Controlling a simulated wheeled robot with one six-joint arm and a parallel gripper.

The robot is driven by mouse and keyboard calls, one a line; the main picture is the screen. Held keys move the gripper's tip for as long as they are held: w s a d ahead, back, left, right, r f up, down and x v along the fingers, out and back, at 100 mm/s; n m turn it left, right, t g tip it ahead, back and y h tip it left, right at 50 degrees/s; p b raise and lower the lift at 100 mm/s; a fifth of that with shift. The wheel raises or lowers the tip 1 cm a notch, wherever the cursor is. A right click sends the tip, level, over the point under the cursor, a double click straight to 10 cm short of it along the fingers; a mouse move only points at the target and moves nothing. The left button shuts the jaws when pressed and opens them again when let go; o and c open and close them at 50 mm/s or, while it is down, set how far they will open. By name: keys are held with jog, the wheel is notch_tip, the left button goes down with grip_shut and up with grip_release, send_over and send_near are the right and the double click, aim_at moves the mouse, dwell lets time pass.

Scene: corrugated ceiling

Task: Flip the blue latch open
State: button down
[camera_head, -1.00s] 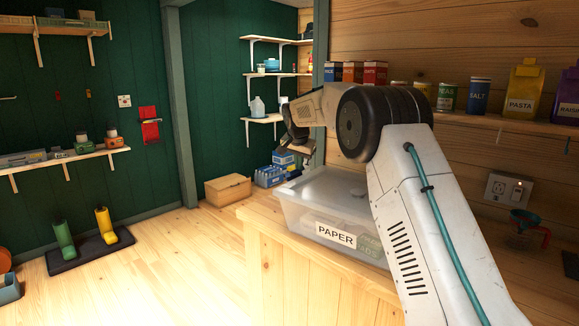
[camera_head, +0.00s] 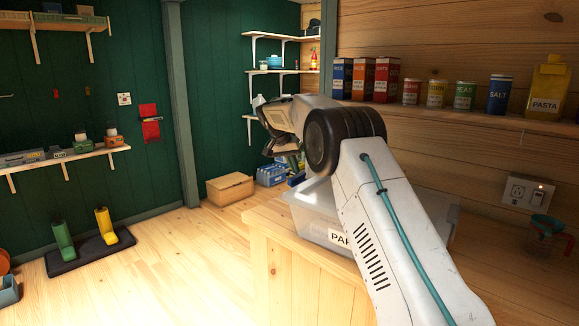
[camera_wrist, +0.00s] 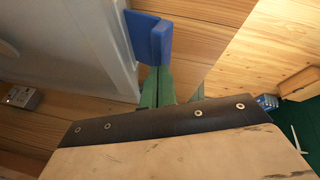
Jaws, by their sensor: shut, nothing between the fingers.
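A blue latch (camera_wrist: 150,40) shows at the edge of a pale plastic bin in the wrist view. A flat blue face and a second blue face beside it stand next to the bin's rim. The bin (camera_head: 318,218) sits on the wooden counter in the head view, its label partly hidden by my arm. My gripper (camera_wrist: 157,80) shows as green fingers close together just below the blue piece. I cannot tell whether they touch it. In the head view my gripper (camera_head: 284,150) hangs at the bin's far left corner, and a small blue patch (camera_head: 296,180) shows below it.
The wooden counter (camera_head: 268,228) ends at the left, with open floor beyond. A cardboard box (camera_head: 230,188) and blue crate (camera_head: 271,174) stand on the floor behind.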

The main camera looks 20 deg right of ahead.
jog(key=shift+r, duration=0.85)
